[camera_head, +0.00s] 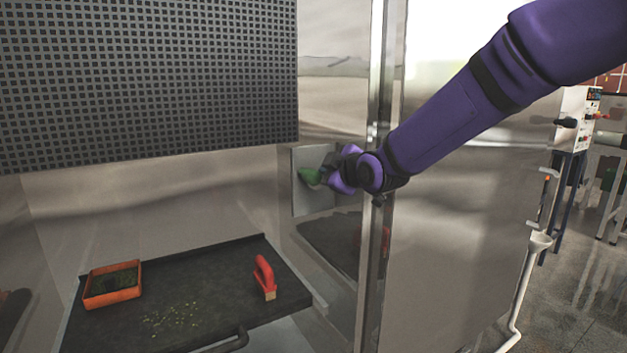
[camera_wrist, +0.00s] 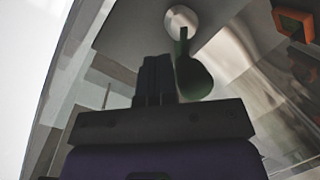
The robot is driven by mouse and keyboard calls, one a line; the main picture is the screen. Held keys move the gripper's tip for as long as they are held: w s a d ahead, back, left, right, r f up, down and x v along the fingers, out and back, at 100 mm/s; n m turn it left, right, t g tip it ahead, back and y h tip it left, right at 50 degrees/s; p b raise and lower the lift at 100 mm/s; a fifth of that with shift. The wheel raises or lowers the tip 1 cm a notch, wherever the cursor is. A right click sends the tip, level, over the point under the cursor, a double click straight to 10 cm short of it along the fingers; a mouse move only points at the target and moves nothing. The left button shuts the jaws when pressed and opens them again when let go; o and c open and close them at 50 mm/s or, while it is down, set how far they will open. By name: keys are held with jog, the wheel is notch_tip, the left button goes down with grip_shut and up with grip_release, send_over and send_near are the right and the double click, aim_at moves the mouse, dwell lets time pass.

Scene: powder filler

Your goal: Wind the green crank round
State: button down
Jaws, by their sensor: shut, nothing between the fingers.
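The green crank (camera_head: 309,176) is on a square metal plate (camera_head: 314,205) on the side wall of the cabinet. In the wrist view the crank (camera_wrist: 191,72) hangs from a round pale hub (camera_wrist: 181,21), its thin arm ending in a wide rounded grip. My gripper (camera_head: 328,172) is at the crank, coming from the right. In the wrist view my gripper's fingers (camera_wrist: 157,75) are shut with nothing between them. They are just left of the crank's grip, close beside it. I cannot tell whether they touch it. Part of the crank is hidden by my gripper in the head view.
A dark tray (camera_head: 205,275) below holds an orange box (camera_head: 112,284) with green contents, scattered bits, and a red-handled tool (camera_head: 265,277). A perforated dark panel (camera_head: 145,75) hangs above. A metal post (camera_head: 378,260) stands right beside my arm.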

aim_at(314, 181)
jog(key=shift+a, duration=0.15)
jog(key=shift+s+a+f, duration=0.25)
jog(key=shift+s+a, duration=0.15)
jog(key=shift+a, duration=0.2)
jog(key=shift+s+a+f, duration=0.2)
jog(key=shift+s+a, duration=0.2)
jog(key=shift+a, duration=0.2)
jog(key=shift+s+a+f, duration=0.3)
jog(key=shift+a+f, duration=0.15)
jog(key=shift+f, duration=0.05)
